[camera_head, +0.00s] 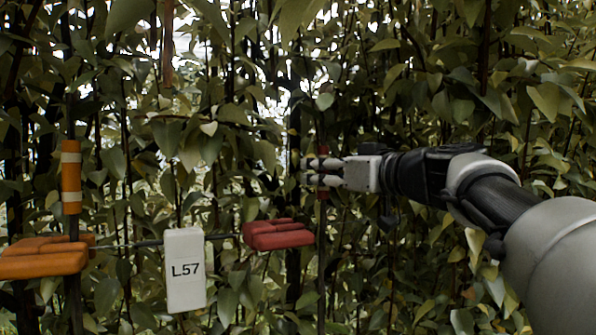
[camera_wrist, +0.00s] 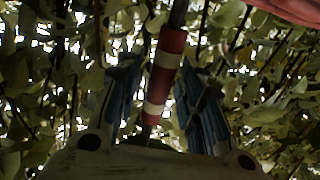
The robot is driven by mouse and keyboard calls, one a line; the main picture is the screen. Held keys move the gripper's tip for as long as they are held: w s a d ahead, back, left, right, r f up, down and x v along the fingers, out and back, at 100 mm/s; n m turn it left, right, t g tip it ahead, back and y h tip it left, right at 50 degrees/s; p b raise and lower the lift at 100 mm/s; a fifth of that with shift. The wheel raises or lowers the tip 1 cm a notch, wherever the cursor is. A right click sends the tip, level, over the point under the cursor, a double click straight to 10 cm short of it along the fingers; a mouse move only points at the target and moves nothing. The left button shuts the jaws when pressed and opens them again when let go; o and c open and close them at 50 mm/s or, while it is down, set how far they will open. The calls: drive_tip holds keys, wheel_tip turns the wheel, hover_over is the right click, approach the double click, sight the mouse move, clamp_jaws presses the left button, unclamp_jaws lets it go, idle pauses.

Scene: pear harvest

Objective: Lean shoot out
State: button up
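A thin upright shoot carries a red and white banded sleeve (camera_wrist: 165,72); in the head view its red part (camera_head: 322,190) shows at my fingertips. My gripper (camera_head: 322,172) reaches in from the right at the sleeve. In the wrist view the sleeve runs between the two fingers (camera_wrist: 158,85), with a gap on the left finger's side, so the gripper looks open around it. Contact with the right finger is unclear. A second shoot with an orange and white sleeve (camera_head: 71,180) stands at the left.
The red clip is below and left of my gripper. Dense leaves (camera_head: 420,60) and thin stems surround everything.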

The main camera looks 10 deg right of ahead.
clamp_jaws()
idle(0.4)
drive_tip(key=shift+s+b, duration=0.1)
drive_tip(key=shift+b, duration=0.2)
drive_tip(key=s+d+f+t+y+b, duration=0.1)
drive_tip(key=s+d+t+b, duration=0.1)
drive_tip(key=s+b, duration=0.5)
drive_tip(key=s+d+f+n+t+y+b, duration=0.1)
drive_tip(key=s+b, duration=0.7)
drive_tip(key=b, duration=0.9)
drive_tip(key=shift+s+d+f+t, duration=0.25)
drive_tip(key=shift+d+f+t, duration=0.15)
drive_tip(key=shift+d+f, duration=0.5)
drive_tip(key=shift+d+r, duration=0.1)
drive_tip(key=shift+r, duration=0.05)
unclamp_jaws()
drive_tip(key=shift+d+y, duration=0.15)
drive_tip(key=shift+y, duration=0.15)
drive_tip(key=shift+o, duration=1)
